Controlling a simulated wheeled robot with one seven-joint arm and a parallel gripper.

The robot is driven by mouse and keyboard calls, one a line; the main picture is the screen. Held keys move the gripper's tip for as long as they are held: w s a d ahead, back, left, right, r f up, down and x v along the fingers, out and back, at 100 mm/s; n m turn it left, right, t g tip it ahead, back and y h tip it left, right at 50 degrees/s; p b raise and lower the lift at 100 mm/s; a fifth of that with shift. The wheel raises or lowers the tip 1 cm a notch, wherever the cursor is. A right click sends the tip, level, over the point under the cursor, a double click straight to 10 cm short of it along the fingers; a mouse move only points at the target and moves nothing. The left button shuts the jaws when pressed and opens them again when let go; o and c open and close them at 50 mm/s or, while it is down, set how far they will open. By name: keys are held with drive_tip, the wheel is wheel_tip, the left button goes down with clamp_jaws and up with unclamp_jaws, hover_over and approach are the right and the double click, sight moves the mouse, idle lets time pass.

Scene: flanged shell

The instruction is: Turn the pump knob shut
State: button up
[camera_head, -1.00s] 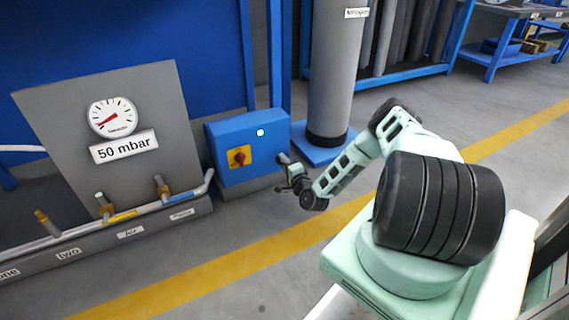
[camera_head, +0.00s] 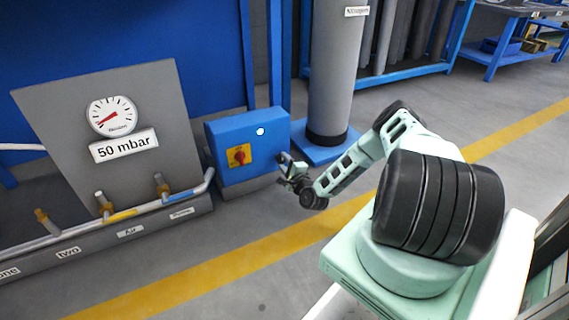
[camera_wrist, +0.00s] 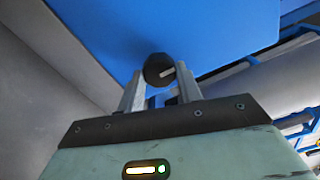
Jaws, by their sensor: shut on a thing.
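A black round knob (camera_wrist: 158,70) with a pale pointer line shows in the wrist view, against a blue surface. My gripper (camera_wrist: 160,84) is shut on this knob, with a finger on each side. The pointer line slants up to the right in that view. In the head view my gripper (camera_head: 284,163) is at the right side of the blue box (camera_head: 224,133), and the black knob is hidden or too small to tell there. The box's front carries a red switch (camera_head: 239,156) on a yellow plate and a small bright lamp (camera_head: 260,132).
A grey panel (camera_head: 165,90) with a gauge (camera_head: 112,116) and a "50 mbar" sign (camera_head: 124,146) stands left of the box. Labelled pipes with several valves run below it. A grey cylinder (camera_head: 330,80) stands just behind my arm. The floor in front is clear.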

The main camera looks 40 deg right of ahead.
drive_tip(key=shift+s, duration=0.1)
drive_tip(key=o, duration=1)
drive_tip(key=p+v, duration=0.7)
drive_tip(key=v, duration=1)
drive_tip(key=shift+s+p, duration=0.2)
drive_tip(key=shift+p, duration=0.1)
